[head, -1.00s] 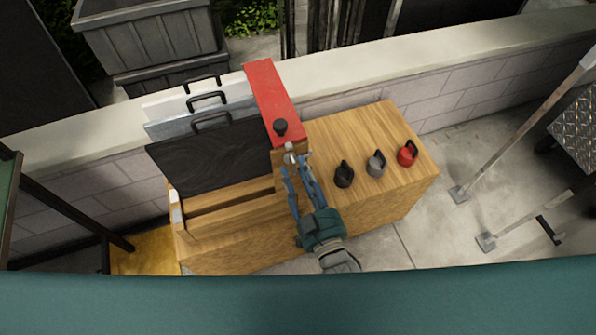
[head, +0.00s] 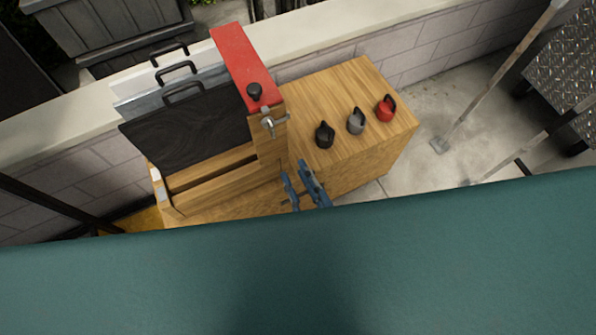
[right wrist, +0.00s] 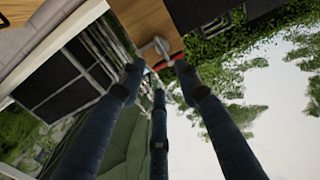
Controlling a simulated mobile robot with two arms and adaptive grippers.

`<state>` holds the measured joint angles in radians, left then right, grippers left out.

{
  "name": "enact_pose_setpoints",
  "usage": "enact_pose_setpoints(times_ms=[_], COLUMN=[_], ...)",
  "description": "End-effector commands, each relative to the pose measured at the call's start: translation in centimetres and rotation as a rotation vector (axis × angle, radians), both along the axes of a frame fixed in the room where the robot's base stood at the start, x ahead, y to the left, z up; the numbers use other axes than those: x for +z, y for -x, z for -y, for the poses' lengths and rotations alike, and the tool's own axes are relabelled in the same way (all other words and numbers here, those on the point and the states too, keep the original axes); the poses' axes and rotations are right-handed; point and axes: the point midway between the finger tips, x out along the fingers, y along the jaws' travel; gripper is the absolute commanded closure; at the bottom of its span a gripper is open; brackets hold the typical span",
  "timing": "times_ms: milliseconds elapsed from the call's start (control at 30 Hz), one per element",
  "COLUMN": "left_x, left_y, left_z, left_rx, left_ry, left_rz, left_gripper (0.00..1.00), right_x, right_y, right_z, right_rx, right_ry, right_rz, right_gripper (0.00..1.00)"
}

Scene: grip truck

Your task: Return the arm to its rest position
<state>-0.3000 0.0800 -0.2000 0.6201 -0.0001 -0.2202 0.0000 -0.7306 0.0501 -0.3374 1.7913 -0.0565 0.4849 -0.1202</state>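My right gripper (head: 294,171) is open and empty in front of the wooden cabinet, its lower part hidden behind the teal surface. In the right wrist view my right gripper (right wrist: 158,68) has its blue fingers spread with nothing between them. Past the fingertips stands a wooden post with a silver metal handle (right wrist: 155,47). In the head view the handle (head: 272,122) sits on the post's front, under the red top bar (head: 242,65), apart from the fingers. My left gripper is not in view.
The wooden cabinet (head: 335,100) carries a black, a grey (head: 356,121) and a red knobbed piece (head: 386,108). Dark and grey boards with black handles (head: 183,94) stand at its left. A low wall runs behind. Metal posts (head: 490,85) rise on the right.

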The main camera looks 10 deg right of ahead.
Motion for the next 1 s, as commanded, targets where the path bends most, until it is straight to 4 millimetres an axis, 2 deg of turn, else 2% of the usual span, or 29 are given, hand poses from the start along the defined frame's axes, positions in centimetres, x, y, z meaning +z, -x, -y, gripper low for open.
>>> enact_pose_setpoints(times_ms=[367, 467, 567, 667, 700, 767, 800, 900, 1000], left_x=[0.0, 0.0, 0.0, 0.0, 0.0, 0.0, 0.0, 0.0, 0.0], left_y=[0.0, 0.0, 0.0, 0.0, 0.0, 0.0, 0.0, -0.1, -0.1], left_z=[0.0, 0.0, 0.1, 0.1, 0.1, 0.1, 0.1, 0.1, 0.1], left_rx=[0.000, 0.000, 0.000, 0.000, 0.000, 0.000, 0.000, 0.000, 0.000], left_ry=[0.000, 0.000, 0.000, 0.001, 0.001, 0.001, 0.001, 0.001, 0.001], left_rz=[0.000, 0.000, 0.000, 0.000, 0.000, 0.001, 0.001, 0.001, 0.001], left_gripper=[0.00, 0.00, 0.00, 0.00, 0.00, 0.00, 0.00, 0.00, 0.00], right_x=[-0.2, -2.1, -6.8, -13.7, -16.7, -21.1, -23.9, -30.4, -36.3], right_y=[0.0, 0.0, 0.5, 1.6, 2.3, 3.6, 4.7, 7.8, 11.8], right_z=[0.0, 0.0, 0.3, 1.1, 1.7, 2.7, 3.6, 6.0, 9.0], right_rx=[0.001, 0.006, 0.017, 0.029, 0.032, 0.033, 0.032, 0.025, 0.008], right_ry=[0.002, 0.016, 0.052, 0.103, 0.125, 0.160, 0.183, 0.236, 0.290], right_rz=[-0.003, -0.042, -0.136, -0.282, -0.349, -0.451, -0.518, -0.692, -0.875], right_gripper=[0.67, 0.67, 0.67, 0.67, 0.67, 0.67, 0.67, 0.67, 0.67])
